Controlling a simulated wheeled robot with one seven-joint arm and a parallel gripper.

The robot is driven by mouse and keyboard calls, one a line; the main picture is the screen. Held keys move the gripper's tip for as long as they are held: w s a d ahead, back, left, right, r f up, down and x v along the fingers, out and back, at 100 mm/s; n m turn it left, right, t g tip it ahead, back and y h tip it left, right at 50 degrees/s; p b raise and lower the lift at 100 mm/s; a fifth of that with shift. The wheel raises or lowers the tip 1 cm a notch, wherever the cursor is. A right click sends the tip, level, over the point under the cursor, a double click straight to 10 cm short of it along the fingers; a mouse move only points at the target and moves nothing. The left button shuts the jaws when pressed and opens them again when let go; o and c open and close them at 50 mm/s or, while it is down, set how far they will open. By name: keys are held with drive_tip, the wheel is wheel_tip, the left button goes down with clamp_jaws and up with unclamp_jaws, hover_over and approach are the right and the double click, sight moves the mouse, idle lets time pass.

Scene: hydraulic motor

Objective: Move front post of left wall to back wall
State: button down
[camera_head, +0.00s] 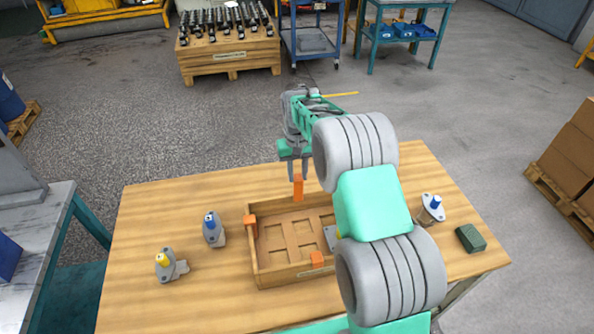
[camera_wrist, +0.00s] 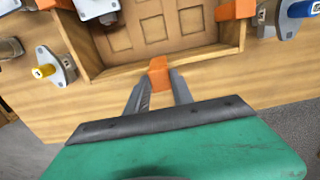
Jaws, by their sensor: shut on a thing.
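My gripper (camera_head: 297,172) is shut on an upright orange post (camera_head: 298,188) at the back wall (camera_head: 285,200) of the wooden tray. In the wrist view the held post (camera_wrist: 158,72) shows between the fingers, over the middle part of that wall (camera_wrist: 120,70). Whether it is seated on the wall or just above it, I cannot tell. Another orange post (camera_head: 250,220) sits on the tray's left wall (camera_head: 255,250); it also shows at the right in the wrist view (camera_wrist: 236,10). My arm hides the tray's right side in the head view.
An orange post (camera_head: 317,258) sits on the front wall. Grey motor parts with blue (camera_head: 212,228) and yellow (camera_head: 165,262) tips stand left of the tray. Another blue-tipped part (camera_head: 432,207) and a dark green block (camera_head: 470,238) lie at the right. The table's back left is clear.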

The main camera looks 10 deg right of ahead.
sight(298, 188)
drive_tip(key=shift+f+b, duration=1.65)
drive_tip(key=shift+f, duration=1.25)
drive_tip(key=shift+f+b, duration=0.45)
drive_tip(key=shift+f, duration=0.2)
drive_tip(key=c, duration=1)
unclamp_jaws()
drive_tip(key=shift+r, duration=0.15)
wheel_tip(298, 188, up, 8)
drive_tip(key=shift+w+f+b, duration=0.1)
drive_tip(key=shift+f+b, duration=0.1)
drive_tip(key=shift+b, duration=0.45)
